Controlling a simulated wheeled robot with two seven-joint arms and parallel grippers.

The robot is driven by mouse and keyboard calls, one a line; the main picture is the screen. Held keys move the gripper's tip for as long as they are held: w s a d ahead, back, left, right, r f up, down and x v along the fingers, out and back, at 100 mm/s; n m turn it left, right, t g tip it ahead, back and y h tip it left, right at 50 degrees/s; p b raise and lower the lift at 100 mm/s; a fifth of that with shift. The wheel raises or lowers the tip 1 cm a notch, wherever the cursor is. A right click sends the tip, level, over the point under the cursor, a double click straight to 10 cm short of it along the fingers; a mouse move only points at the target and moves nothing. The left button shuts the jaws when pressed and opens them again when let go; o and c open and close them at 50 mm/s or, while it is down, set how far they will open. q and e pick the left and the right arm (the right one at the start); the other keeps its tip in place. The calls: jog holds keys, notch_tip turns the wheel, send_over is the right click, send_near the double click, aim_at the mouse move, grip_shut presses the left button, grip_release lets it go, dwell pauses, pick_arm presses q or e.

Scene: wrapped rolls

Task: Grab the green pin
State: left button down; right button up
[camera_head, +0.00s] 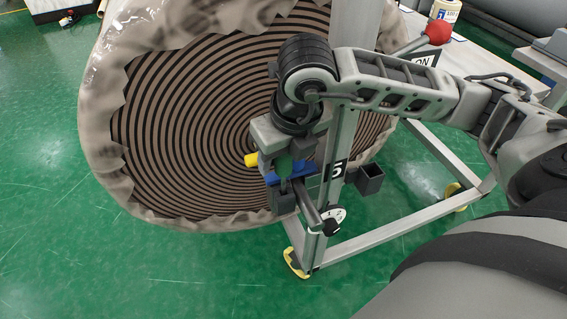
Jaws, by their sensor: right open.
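The green pin (284,165) shows as a small dark green upright piece in front of the striped roll end, just above a dark grey cup (283,201) on the stand. My right gripper (285,158) comes down over it from above, with its grey body directly over the pin. It is open. The gripper hides part of the pin, and I cannot tell whether its fingers touch it. Blue parts (290,178) and a yellow piece (251,160) show close by. My left gripper is not in view.
A large wrapped roll (180,120) fills the left and middle. A grey metal stand (390,236) with yellow feet stands on the green floor (60,240). Another dark cup (370,179) is at the right of the post. A red knob (437,32) is at the top right.

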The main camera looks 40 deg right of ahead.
jog(key=shift+w+f, duration=0.1)
jog(key=shift+f, duration=0.35)
jog(key=c, duration=1.1)
